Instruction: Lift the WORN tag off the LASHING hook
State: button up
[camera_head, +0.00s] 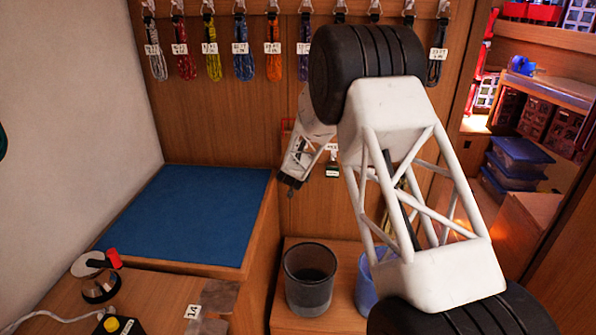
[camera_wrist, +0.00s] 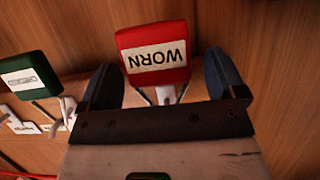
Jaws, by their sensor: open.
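The red WORN tag (camera_wrist: 153,53) shows in the wrist view with its white label upside down. It lies between the two dark fingers of my gripper (camera_wrist: 162,68), with a gap on each side. My gripper is open and holds nothing. A small white piece with thin wires (camera_wrist: 166,95) shows just below the tag, partly hidden by the gripper body; I cannot read any hook name there. In the head view my gripper (camera_head: 290,186) is near the wooden back panel, and the WORN tag cannot be made out.
A dark green tag (camera_wrist: 30,75) hangs left of the red one in the wrist view. Coiled lines (camera_head: 242,50) hang from the rail above. A dark bin (camera_head: 309,287) and a partly hidden blue bin (camera_head: 365,292) stand below. The blue mat (camera_head: 185,220) is clear.

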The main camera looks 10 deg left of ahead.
jog(key=c, duration=1)
jog(key=shift+r, duration=0.1)
jog(key=shift+r, duration=0.75)
jog(key=s, duration=1.8)
jog(key=shift+f, duration=0.1)
